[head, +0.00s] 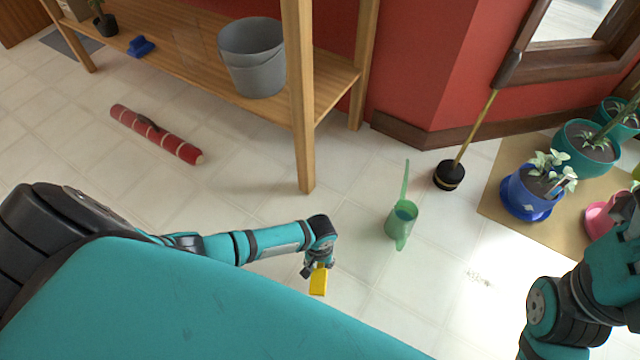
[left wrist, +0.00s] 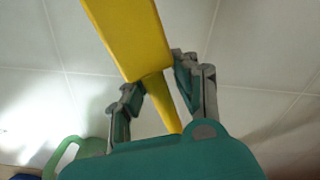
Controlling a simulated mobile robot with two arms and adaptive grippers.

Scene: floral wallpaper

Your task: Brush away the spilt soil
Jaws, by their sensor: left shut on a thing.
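A scatter of small dark specks, the spilt soil (head: 478,278), lies on the pale tiled floor at the lower right of the head view. My left gripper (head: 318,267) is shut on a yellow tool (head: 318,282), to the left of the soil and apart from it. In the left wrist view the tool (left wrist: 128,38) has a wide block and a tapered handle, and the gripper's fingers (left wrist: 158,92) close around the handle. It looks like a hand brush, but its bristles cannot be made out. My right arm shows at the right edge; its gripper is not visible.
A green watering can (head: 403,217) stands between my left gripper and the plunger (head: 449,175). Potted plants, including a blue pot (head: 530,193), stand on a tan mat (head: 497,205). A wooden shelf (head: 330,92) holds a grey bucket (head: 252,60). A red roll (head: 155,134) lies on the floor.

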